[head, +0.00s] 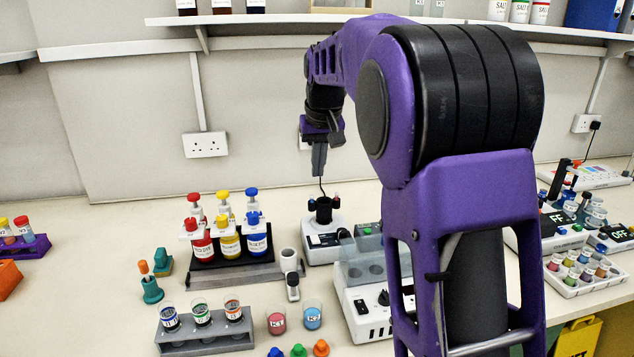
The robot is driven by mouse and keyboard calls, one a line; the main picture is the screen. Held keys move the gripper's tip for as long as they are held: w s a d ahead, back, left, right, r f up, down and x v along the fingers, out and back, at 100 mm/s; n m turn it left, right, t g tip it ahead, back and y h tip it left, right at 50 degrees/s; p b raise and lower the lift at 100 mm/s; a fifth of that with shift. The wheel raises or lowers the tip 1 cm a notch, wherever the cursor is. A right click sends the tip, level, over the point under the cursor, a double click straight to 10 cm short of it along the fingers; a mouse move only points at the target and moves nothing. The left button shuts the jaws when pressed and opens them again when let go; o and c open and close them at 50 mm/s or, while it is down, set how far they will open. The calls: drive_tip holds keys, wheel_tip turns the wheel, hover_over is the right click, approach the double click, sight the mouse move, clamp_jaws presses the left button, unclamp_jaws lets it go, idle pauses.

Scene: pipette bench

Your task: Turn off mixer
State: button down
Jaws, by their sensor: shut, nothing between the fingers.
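What looks like the mixer is a small white and grey device (326,246) with a black cup-shaped top (323,209), standing on the bench in the middle of the head view. Small blue-capped knobs show beside its cup. My gripper (319,172) is shut and empty, pointing down above the black cup and apart from it. A thin dark cable shows between the fingertips and the cup. The mixer's front switch is too small to read, and I cannot tell whether it is on.
Red, yellow and blue dye bottles (229,243) stand in a rack left of the mixer. A tube rack (205,338) and beakers (312,316) are nearer. Bare bench (120,235) lies left.

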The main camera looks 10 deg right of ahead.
drive_tip(key=w+v, duration=0.1)
drive_tip(key=v, duration=0.6)
drive_tip(key=shift+r, duration=0.6)
drive_tip(key=shift+d, duration=0.1)
